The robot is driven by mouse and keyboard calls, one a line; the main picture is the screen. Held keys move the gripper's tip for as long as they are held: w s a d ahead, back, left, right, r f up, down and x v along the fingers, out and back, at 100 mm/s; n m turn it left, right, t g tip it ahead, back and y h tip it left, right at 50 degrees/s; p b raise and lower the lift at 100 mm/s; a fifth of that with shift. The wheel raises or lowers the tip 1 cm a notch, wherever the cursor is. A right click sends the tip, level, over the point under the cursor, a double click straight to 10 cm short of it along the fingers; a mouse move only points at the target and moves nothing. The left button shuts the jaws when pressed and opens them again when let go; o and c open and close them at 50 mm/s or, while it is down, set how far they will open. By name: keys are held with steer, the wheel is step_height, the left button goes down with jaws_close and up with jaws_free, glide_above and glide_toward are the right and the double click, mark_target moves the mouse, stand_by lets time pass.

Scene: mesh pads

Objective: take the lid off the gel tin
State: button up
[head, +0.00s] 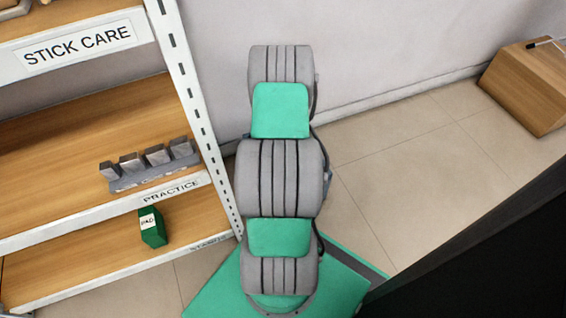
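I see no gel tin and no lid in the head view. My gripper is not in view either. Grey and green links of my arm fill the middle of the picture, but the end of the arm does not show.
At the left, a white-framed shelf rack (180,62) has wooden boards. A grey holder with several blocks (152,165) and a green box (153,229) stand on it. A wooden block (530,85) is at the far right. A black panel (490,245) covers the lower right. Tiled floor (395,150) between is clear.

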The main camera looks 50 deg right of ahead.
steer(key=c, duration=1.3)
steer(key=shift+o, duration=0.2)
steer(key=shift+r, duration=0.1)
